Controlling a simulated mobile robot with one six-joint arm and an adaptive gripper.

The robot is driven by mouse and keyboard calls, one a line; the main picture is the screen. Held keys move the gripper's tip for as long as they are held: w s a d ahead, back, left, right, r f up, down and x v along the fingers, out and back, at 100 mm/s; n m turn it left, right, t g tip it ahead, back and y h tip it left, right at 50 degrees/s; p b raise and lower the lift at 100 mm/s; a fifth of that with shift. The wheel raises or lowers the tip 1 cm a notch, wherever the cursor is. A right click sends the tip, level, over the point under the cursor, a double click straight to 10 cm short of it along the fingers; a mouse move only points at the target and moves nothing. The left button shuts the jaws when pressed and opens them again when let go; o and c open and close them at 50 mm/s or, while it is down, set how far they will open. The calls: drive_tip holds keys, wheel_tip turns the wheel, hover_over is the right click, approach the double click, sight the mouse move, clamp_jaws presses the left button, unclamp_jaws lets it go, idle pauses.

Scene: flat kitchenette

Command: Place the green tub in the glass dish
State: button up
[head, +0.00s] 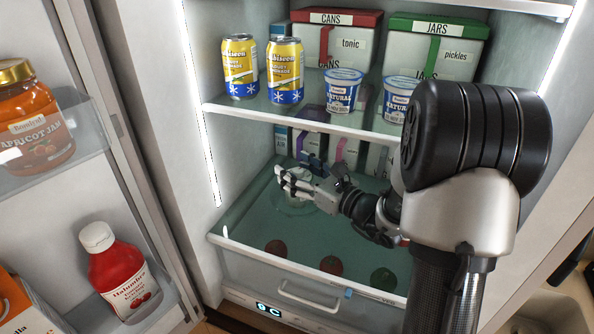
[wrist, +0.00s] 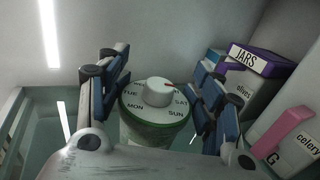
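A round green tub (wrist: 150,134) stands in the wrist view. Its white lid carries weekday names and a raised round knob, and its green side shows below. My gripper (wrist: 160,92) is open, with one finger on each side of the tub; I cannot tell whether a finger touches it. In the head view, my gripper (head: 298,184) reaches over the glass shelf, and the tub's pale lid shows partly among the fingers. A faint round outline lies on the glass below them; I cannot tell whether it is the glass dish or a reflection.
An upper shelf (head: 310,117) above my gripper holds two yellow cans (head: 285,70), yogurt cups (head: 343,88) and boxes. Boxes (wrist: 253,62) stand right of my gripper. The glass shelf (head: 245,225) has free room in front. Fruit shows in the drawer beneath.

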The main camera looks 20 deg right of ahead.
drive_tip(key=o, duration=0.5)
drive_tip(key=shift+r, duration=0.15)
